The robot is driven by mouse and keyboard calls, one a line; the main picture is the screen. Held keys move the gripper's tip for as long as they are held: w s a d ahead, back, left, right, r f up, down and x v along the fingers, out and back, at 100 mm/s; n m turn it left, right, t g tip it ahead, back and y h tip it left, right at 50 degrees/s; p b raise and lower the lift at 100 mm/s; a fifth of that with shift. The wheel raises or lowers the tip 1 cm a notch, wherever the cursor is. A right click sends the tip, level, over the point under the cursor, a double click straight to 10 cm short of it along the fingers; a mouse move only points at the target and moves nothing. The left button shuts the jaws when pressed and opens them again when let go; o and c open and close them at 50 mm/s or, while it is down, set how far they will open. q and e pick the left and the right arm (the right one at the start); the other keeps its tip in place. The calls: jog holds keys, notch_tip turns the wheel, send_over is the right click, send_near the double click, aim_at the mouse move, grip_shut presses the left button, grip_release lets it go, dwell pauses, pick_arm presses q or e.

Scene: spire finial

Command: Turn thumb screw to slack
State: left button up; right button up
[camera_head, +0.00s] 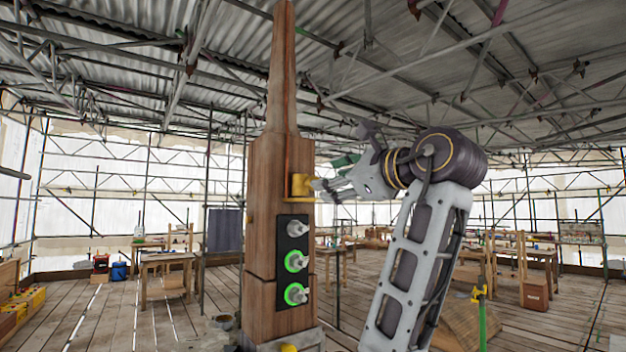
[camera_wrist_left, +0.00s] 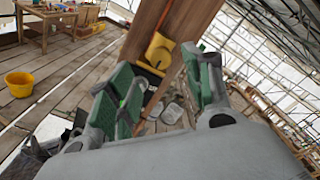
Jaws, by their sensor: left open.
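A tall wooden spire (camera_head: 267,220) stands upright in the head view. A yellow bracket (camera_head: 301,186) is on its right side; it also shows in the left wrist view (camera_wrist_left: 158,50). Below it, a black panel (camera_head: 293,238) carries three grey screw-like knobs: the top knob (camera_head: 297,227) has no lit ring, the middle (camera_head: 297,261) and bottom (camera_head: 297,294) have green rings. I cannot tell which part is the thumb screw. My left gripper (camera_head: 330,178) is just right of the bracket, with open green-padded fingers (camera_wrist_left: 158,88) spread around its line of sight. Contact is unclear.
A workbench (camera_head: 168,262) stands behind at left, with red (camera_head: 100,264) and blue (camera_head: 119,271) containers nearby. A green post with a yellow top (camera_head: 480,290) stands at right. Scaffold poles surround the plank floor. A yellow bucket (camera_wrist_left: 20,86) shows in the left wrist view.

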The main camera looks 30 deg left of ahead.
pick_arm(q)
jog(key=shift+p+x, duration=1)
jog(key=shift+x, duration=3)
jog(key=shift+c, duration=0.4)
jog(key=c, duration=0.9)
